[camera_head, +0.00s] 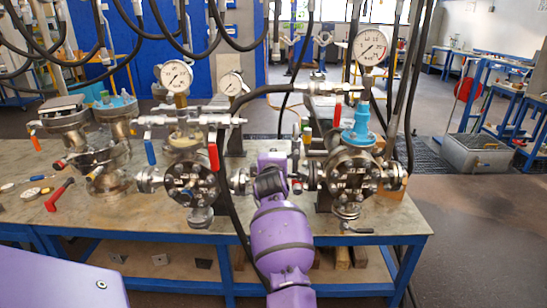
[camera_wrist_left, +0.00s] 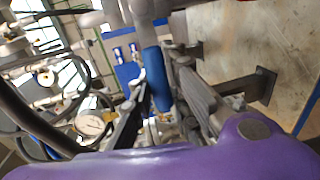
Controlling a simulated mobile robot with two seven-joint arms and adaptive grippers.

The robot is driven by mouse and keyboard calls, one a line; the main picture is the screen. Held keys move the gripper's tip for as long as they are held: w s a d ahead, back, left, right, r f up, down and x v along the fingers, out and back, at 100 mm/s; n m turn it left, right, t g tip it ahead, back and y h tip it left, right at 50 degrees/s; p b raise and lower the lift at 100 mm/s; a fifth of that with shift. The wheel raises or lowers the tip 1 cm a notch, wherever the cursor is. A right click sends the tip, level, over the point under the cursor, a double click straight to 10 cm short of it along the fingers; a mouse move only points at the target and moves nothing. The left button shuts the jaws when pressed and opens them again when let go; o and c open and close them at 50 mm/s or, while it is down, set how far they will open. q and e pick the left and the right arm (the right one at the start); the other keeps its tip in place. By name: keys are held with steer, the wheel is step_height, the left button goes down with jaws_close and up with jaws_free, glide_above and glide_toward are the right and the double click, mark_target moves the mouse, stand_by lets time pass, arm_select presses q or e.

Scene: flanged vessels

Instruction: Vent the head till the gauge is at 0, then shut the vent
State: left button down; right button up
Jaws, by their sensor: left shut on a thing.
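My left gripper (camera_head: 288,160) is beside the right-hand flanged vessel (camera_head: 350,175), its fingertips mostly hidden behind my purple wrist in the head view. The left wrist view shows its fingers (camera_wrist_left: 160,100) closed around a blue lever handle (camera_wrist_left: 157,78). A dial gauge (camera_head: 370,47) stands above the right-hand vessel, its needle too small to read surely. A red-handled lever (camera_head: 337,114) hangs from the pipework left of that gauge's stem. Another gauge (camera_wrist_left: 90,124) shows in the left wrist view, unreadable. My right gripper is not in view.
A middle vessel (camera_head: 190,182) with red (camera_head: 213,156) and blue (camera_head: 150,152) levers stands left of my arm. Black hoses (camera_head: 240,100) hang nearby.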

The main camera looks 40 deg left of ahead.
arm_select(q)
steer(key=c, duration=1.7)
jaws_free()
steer(key=shift+o, duration=0.2)
steer(key=shift+s+d, duration=0.1)
steer(key=v, duration=1.2)
